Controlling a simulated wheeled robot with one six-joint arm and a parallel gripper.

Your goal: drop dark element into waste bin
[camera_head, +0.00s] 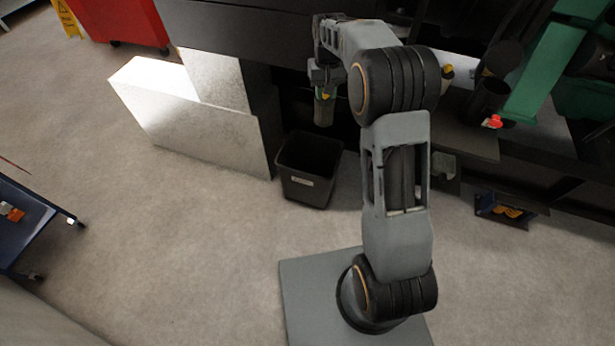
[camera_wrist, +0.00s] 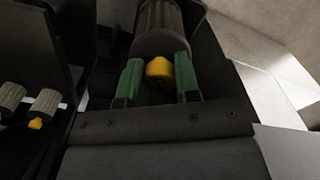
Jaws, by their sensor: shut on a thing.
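The dark element (camera_wrist: 158,30) is a ribbed grey-brown cylinder with a yellow end fitting. My gripper (camera_wrist: 158,82) is shut on it, with green fingers on both sides of the yellow fitting. In the head view my gripper (camera_head: 325,88) holds the element (camera_head: 323,112) hanging down, above and behind the waste bin (camera_head: 309,167). The waste bin is a black open-topped box with a pale label, standing on the floor. The element is apart from the bin. The bin's inside is dark and I cannot see its contents.
A pale metal panel (camera_head: 190,115) stands left of the bin. Two similar lighter cylinders with a yellow fitting (camera_wrist: 42,105) show at the left in the wrist view. A blue cart (camera_head: 25,225) is at the left. A blue tray (camera_head: 505,210) lies right. Floor in front is clear.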

